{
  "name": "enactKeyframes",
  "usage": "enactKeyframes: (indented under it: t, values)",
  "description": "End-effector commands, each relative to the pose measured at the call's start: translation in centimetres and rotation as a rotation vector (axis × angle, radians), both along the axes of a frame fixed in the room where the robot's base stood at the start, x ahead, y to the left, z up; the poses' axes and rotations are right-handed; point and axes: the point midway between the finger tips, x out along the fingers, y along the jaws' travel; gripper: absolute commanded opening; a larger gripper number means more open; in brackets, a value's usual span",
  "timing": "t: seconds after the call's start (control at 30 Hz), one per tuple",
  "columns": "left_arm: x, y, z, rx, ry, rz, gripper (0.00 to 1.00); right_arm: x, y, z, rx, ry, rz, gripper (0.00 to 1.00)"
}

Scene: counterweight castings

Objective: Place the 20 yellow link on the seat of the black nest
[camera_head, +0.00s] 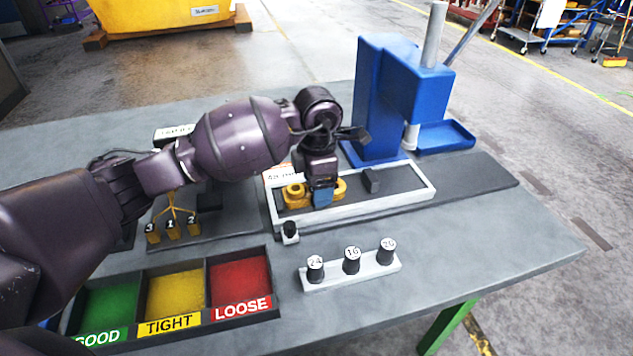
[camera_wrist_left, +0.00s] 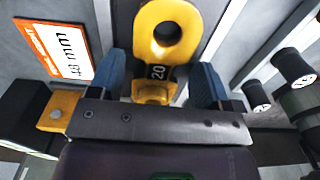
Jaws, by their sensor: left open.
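The yellow link marked 20 (camera_wrist_left: 168,32) shows in the left wrist view, its ring at the top and its dark number label lower down. My left gripper (camera_wrist_left: 160,85) is open, its blue fingers on either side of the link's lower part; I see no clear grip. In the head view this gripper (camera_head: 322,196) points down into a white-rimmed tray (camera_head: 405,201), with yellow link parts (camera_head: 294,195) beside its fingers. A small black block (camera_head: 371,180) stands in the tray just right of the gripper; whether it is the black nest I cannot tell. My right gripper is not in view.
A blue press (camera_head: 384,95) stands behind the tray. A white rack with numbered black pegs (camera_head: 351,262) stands in front. A bin with green, yellow and red compartments (camera_head: 209,318) is at the front left. Small yellow numbered pieces (camera_head: 172,230) lie left. The front right table is clear.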

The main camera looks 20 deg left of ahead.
Motion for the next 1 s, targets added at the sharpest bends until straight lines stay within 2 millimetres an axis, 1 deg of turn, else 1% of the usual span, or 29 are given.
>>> enactKeyframes:
  t: [0.07, 0.3, 0.5, 0.6, 0.7, 1.0]
  values:
    - [0.0, 0.1, 1.0, 0.003, 0.001, -0.001, 0.70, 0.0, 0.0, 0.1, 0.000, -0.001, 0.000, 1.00]
    - [0.2, 0.2, 6.1, 0.003, -0.008, 0.001, 0.70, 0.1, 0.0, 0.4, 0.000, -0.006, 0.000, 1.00]
    - [0.2, 0.2, 9.4, 0.003, -0.009, 0.002, 0.70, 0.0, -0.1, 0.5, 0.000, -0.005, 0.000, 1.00]
    - [0.2, 0.2, 10.5, 0.003, -0.009, 0.003, 0.70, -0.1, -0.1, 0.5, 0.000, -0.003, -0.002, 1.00]
    - [0.2, 0.2, 11.1, 0.003, -0.008, 0.003, 0.70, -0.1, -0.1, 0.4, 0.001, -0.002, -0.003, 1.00]
    - [0.2, 0.2, 11.4, 0.003, -0.008, 0.004, 0.70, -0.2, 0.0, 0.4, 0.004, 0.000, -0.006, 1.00]
